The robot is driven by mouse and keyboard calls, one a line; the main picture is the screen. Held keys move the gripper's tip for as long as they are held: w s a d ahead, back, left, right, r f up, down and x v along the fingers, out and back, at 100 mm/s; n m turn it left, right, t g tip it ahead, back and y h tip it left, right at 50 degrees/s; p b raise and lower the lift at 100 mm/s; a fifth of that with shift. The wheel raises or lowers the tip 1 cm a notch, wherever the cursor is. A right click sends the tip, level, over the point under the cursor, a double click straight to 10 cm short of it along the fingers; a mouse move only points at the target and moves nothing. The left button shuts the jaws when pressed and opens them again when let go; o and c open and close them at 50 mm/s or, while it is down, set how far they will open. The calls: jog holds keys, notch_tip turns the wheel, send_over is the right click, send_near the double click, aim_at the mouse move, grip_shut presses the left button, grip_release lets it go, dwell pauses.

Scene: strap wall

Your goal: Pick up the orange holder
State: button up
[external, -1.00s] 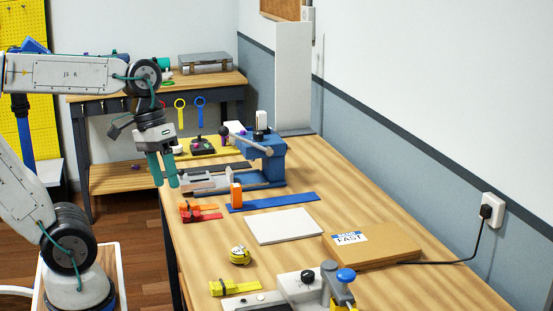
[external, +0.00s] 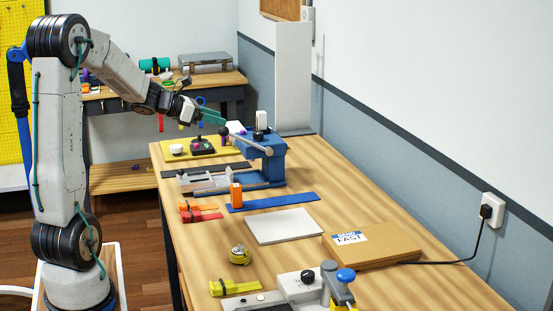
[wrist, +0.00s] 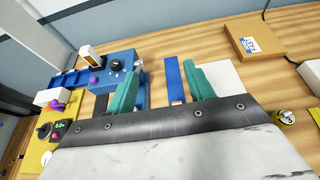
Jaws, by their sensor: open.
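The orange holder (external: 236,195), a small upright block with a pale label, stands on the wooden bench (external: 340,222) beside the near end of a blue strap (external: 280,202). In the wrist view only a bit of orange (wrist: 177,102) shows at the blue strap's end, between the fingers; the gripper body hides what lies below. My gripper (external: 213,117) has teal fingers. It is open and empty, above the bench's far end, apart from the holder. In the wrist view the fingers (wrist: 162,88) stand wide apart.
A blue clamping machine (external: 262,160) stands just behind the holder. Orange and red straps (external: 200,212) lie left of it. A white pad (external: 283,226), a cardboard box (external: 372,246) and a tape measure (external: 240,255) are nearer. A yellow mat (external: 229,150) with a joystick box (external: 201,146) lies at the far end.

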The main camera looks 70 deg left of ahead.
send_near(236, 196)
jog(key=w, duration=0.1)
jog(key=w+a, duration=0.1)
jog(key=w, duration=0.2)
jog(key=shift+w+a, duration=0.15)
jog(key=shift+a, duration=0.2)
jog(key=shift+w+f, duration=0.15)
jog(key=shift+f, duration=0.1)
jog(key=x, duration=0.7)
jog(key=shift+w+d+f, duration=0.1)
jog(key=shift+w+f, duration=0.05)
jog(key=c, duration=1.1)
